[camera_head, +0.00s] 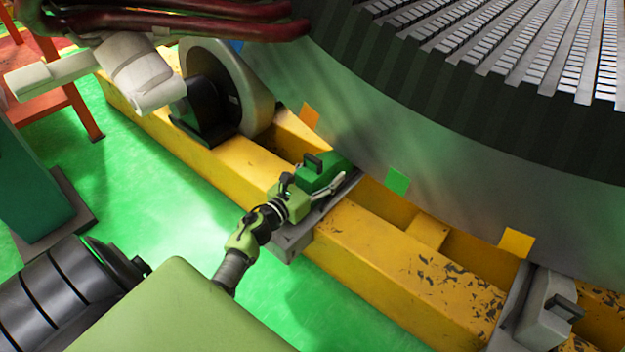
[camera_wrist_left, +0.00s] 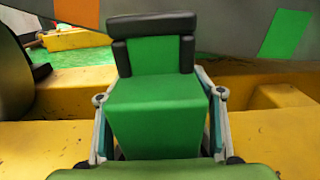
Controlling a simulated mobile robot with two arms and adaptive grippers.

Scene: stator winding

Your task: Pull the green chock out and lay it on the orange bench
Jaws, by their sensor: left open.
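The green chock (camera_head: 322,168) sits on a grey plate on the yellow frame, close against the big round stator's lower edge. It has a black handle on its raised back. My left gripper (camera_head: 314,186) is open at the chock's near end. In the left wrist view the chock (camera_wrist_left: 155,105) stands between the two fingers (camera_wrist_left: 160,97), one along each side; I cannot tell if they touch it. The orange bench (camera_head: 72,84) is at the upper left, partly hidden by a pale cylindrical part. My right gripper is not in view.
The yellow frame (camera_head: 385,255) runs diagonally below the stator (camera_head: 420,165). A roller (camera_head: 237,85) stands on the frame toward the bench. A grey chock (camera_head: 545,315) with a black handle is at the lower right. Dark red cables (camera_head: 200,25) cross the upper left. Green floor (camera_head: 160,190) is clear.

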